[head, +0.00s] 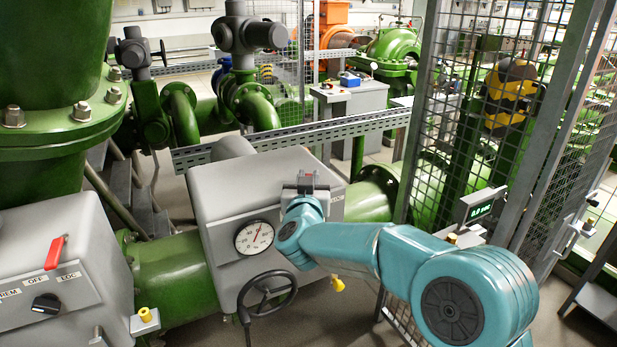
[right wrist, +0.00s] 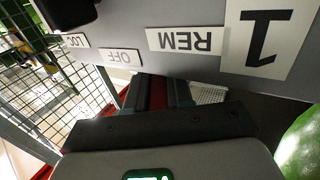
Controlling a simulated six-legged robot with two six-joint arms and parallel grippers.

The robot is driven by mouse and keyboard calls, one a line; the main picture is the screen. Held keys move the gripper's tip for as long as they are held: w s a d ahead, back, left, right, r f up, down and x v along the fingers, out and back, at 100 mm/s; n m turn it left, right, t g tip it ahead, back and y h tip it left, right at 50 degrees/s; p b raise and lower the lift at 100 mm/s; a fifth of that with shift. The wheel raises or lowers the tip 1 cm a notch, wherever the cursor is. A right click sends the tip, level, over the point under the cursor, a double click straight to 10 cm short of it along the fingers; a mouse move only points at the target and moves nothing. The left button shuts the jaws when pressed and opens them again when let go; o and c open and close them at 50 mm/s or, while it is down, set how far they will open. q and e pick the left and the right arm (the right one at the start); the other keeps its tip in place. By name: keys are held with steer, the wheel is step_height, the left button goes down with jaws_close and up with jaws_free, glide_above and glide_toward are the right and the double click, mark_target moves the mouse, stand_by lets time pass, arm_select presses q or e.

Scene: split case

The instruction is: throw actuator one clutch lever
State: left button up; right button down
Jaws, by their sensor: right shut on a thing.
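Actuator one is a grey box (head: 235,190) in the middle of the head view, with a dial gauge and a black handwheel. A number 1 plate (right wrist: 262,38) shows upside down in the right wrist view. My right gripper (head: 305,186) is at the upper front of this box, shut on the red clutch lever (right wrist: 158,95), which shows between the fingers in the right wrist view. In the head view my wrist and gripper hide most of the lever, so its angle is unclear. My left gripper is not in view.
Another grey actuator (head: 50,285) with its own red lever (head: 56,252) and black selector knob (head: 46,304) stands at the left. The handwheel (head: 266,296) is below my right wrist. A mesh fence (head: 455,110) and small display (head: 481,209) are at the right.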

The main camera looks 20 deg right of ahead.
steer(key=shift+r, duration=0.15)
steer(key=c, duration=1)
jaws_free()
steer(key=shift+s, duration=0.2)
steer(key=b+v, duration=0.4)
steer(key=v, duration=1.2)
steer(key=shift+b, duration=0.3)
